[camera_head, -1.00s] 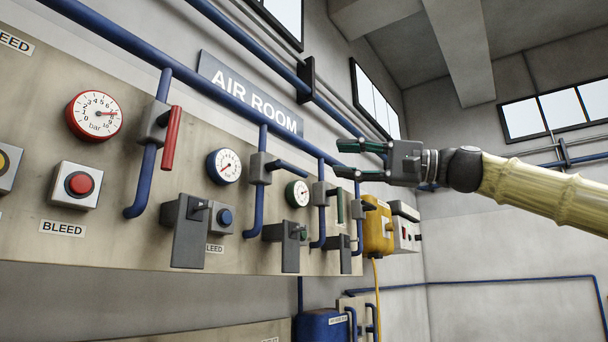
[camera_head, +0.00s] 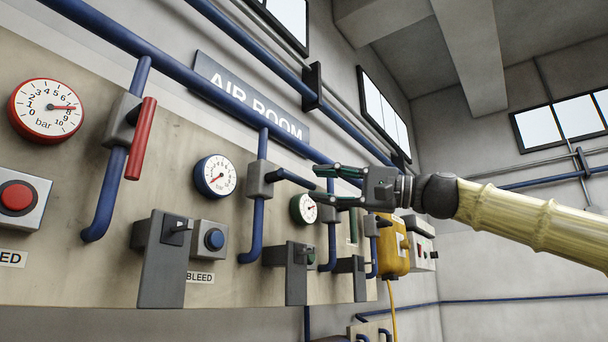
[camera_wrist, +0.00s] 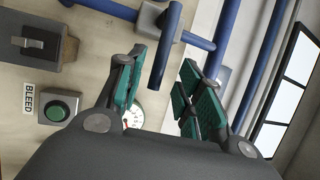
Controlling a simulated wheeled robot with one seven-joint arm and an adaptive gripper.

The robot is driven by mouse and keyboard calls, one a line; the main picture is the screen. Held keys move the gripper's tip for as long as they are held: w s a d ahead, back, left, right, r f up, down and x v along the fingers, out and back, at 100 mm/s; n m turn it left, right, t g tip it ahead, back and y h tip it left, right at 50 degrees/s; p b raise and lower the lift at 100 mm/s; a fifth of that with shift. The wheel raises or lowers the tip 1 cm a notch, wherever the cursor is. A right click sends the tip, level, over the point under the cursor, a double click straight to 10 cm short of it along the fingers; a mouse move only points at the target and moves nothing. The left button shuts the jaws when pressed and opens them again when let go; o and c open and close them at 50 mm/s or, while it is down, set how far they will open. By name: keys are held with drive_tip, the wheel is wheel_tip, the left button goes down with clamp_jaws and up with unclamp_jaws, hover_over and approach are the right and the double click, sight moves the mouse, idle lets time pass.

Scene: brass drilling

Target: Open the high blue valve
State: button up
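The blue valve sits on a vertical blue pipe on the wall panel. Its grey body (camera_head: 262,178) shows in the head view, and its blue handle (camera_head: 292,179) points out sideways to the right, across the pipe. My gripper (camera_head: 318,184) is open, with dark green finger pads, at the outer end of the handle. In the wrist view the blue handle (camera_wrist: 166,45) lies between the two spread fingers (camera_wrist: 165,60), with gaps on both sides. I cannot tell how deep it sits between them.
A red valve handle (camera_head: 141,138) and a red gauge (camera_head: 46,110) are on the left. A blue gauge (camera_head: 216,176), grey box (camera_head: 165,262) and blue button (camera_head: 214,239) are near the valve. A green gauge (camera_head: 303,208) and yellow box (camera_head: 391,250) lie beyond my gripper.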

sight(309, 184)
drive_tip(key=p+x, duration=0.1)
drive_tip(key=x, duration=0.2)
drive_tip(key=shift+w+a, duration=0.15)
drive_tip(key=shift+w, duration=0.05)
drive_tip(key=shift+s+a+r+p, duration=0.1)
drive_tip(key=shift+a+r+p, duration=0.05)
drive_tip(key=shift+a+p, duration=0.25)
drive_tip(key=shift+a, duration=0.15)
drive_tip(key=shift+c, duration=0.4)
clamp_jaws()
